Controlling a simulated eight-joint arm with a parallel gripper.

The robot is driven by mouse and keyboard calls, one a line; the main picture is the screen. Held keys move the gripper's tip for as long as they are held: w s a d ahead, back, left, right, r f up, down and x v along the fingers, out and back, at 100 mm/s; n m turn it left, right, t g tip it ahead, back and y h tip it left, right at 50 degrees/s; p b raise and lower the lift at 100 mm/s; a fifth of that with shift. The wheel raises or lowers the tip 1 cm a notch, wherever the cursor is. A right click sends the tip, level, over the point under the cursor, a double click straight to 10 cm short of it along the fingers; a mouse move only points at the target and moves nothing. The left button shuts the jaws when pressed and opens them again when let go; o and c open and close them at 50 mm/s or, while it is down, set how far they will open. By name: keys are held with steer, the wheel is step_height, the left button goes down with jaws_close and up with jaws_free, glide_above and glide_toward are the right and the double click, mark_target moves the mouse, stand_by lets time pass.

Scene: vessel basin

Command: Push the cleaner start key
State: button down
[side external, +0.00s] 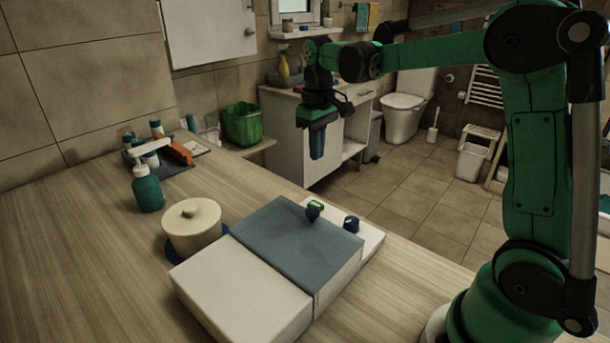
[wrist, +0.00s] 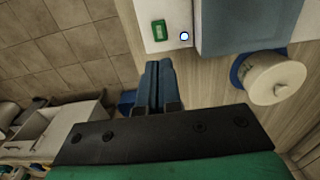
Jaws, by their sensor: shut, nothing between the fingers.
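The cleaner is a box with a blue-grey lid (side external: 285,240) and a white front part (side external: 240,290) on the wooden counter. A white panel (side external: 372,238) runs along its far side, with a small green-faced part (side external: 315,207) and a dark blue knob-like part (side external: 351,223). In the wrist view the panel (wrist: 163,12) carries a green rectangle (wrist: 159,30) and a round blue key with a pale centre (wrist: 184,36). I cannot tell which is the start key. My gripper (side external: 317,157) is shut and empty, pointing down above and beyond the panel, apart from it; its fingers show in the wrist view (wrist: 158,68).
A cream lidded pot (side external: 192,228) stands on a blue base left of the cleaner. A teal bottle (side external: 147,190) and a dark tray (side external: 165,168) with small items stand farther left. A white cabinet (side external: 310,135) stands behind. Tiled floor lies beyond the counter edge.

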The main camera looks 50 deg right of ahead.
steer(key=shift+r, duration=0.95)
steer(key=s+a+t, duration=0.2)
steer(key=s+a, duration=0.1)
steer(key=s+a+f+t, duration=0.1)
steer(key=s+a+t, duration=0.1)
steer(key=s+a, duration=0.1)
steer(key=s+a+f+t, duration=0.1)
steer(key=s+a+t, duration=0.2)
steer(key=a, duration=0.1)
steer(key=shift+s+a+f, duration=0.1)
steer(key=shift+s+f, duration=0.15)
steer(key=shift+s, duration=0.15)
